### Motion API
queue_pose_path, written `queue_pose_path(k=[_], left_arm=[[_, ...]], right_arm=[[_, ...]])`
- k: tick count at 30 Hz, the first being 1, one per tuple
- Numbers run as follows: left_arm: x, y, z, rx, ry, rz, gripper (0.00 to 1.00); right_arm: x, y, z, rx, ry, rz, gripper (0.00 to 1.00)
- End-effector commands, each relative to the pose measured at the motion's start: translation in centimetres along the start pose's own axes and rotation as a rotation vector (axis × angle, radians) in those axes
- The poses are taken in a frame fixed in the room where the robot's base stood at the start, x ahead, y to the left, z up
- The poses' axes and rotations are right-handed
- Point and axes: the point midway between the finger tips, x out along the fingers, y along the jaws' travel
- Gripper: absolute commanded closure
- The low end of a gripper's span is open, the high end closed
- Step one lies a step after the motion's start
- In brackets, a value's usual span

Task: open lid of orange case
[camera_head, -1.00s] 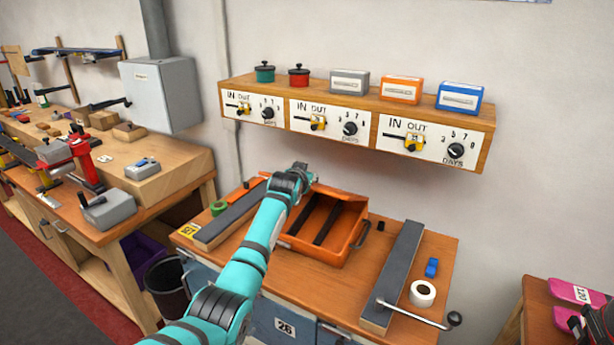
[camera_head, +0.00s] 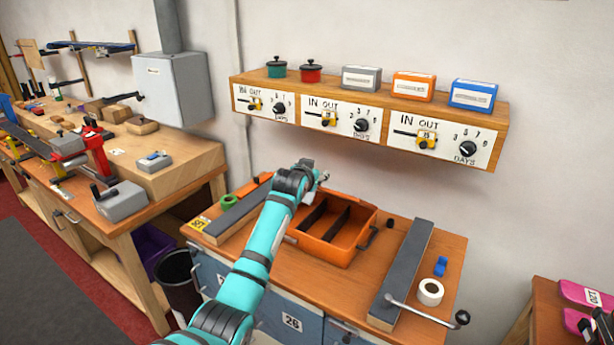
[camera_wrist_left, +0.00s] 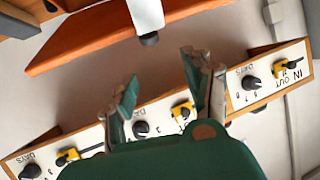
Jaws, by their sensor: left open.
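The orange case (camera_head: 322,257) sits on the bench top in the head view, its inside with dark dividers showing from above. An orange panel (camera_wrist_left: 85,45) crosses the upper part of the left wrist view; I cannot tell whether it is the lid. My left gripper (camera_head: 325,177) is above the case's back left part in the head view, partly hidden by its own wrist. Its two fingers stand apart and empty in the left wrist view (camera_wrist_left: 163,92). Contact with the case cannot be made out.
A wooden shelf (camera_head: 372,103) with dial panels, boxes and small pots hangs on the wall above the bench. A dark bar (camera_head: 408,270), a white roll (camera_head: 430,292) and a blue item (camera_head: 440,265) lie right of the case. A green ring (camera_head: 228,201) lies left.

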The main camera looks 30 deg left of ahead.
Motion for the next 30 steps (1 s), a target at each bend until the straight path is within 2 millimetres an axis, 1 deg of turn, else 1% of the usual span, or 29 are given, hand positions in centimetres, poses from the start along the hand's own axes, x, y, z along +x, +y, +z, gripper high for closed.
queue_pose_path(k=[1, 6, 9, 13, 18, 25, 26, 28, 30], left_arm=[[-1.0, 0.0, 0.1, 0.0, 0.002, 0.0, 0.49], [-4.2, 0.0, 0.0, 0.0, 0.003, 0.0, 0.49], [-5.8, 0.0, 0.0, 0.0, 0.003, 0.0, 0.49], [-7.3, -0.1, -0.1, -0.001, 0.003, 0.0, 0.49], [-8.1, -0.1, 0.0, -0.001, 0.001, -0.001, 0.49], [-8.1, -0.1, 0.0, -0.001, 0.001, -0.001, 0.49], [-8.1, -0.1, 0.0, -0.001, 0.001, -0.001, 0.52], [-8.1, 0.0, 0.2, 0.015, 0.003, -0.003, 0.61], [-8.0, 0.1, 1.1, 0.084, 0.011, -0.015, 0.7]], right_arm=[[0.0, -0.1, 0.0, 0.0, 0.0, -0.001, 0.6], [0.0, -0.1, 0.0, 0.001, 0.0, -0.001, 0.6], [0.0, -0.1, 0.0, 0.001, 0.0, -0.001, 0.6], [0.0, -0.1, 0.0, 0.001, 0.0, -0.001, 0.6], [0.0, -0.1, 0.0, 0.001, 0.0, -0.001, 0.6], [0.0, -0.1, 0.0, 0.001, 0.0, -0.001, 0.6], [0.0, -0.1, 0.0, 0.001, 0.0, -0.001, 0.6], [0.2, -0.1, 0.0, 0.001, 0.0, -0.001, 0.6], [0.7, -0.1, 0.1, 0.001, -0.001, -0.001, 0.6]])
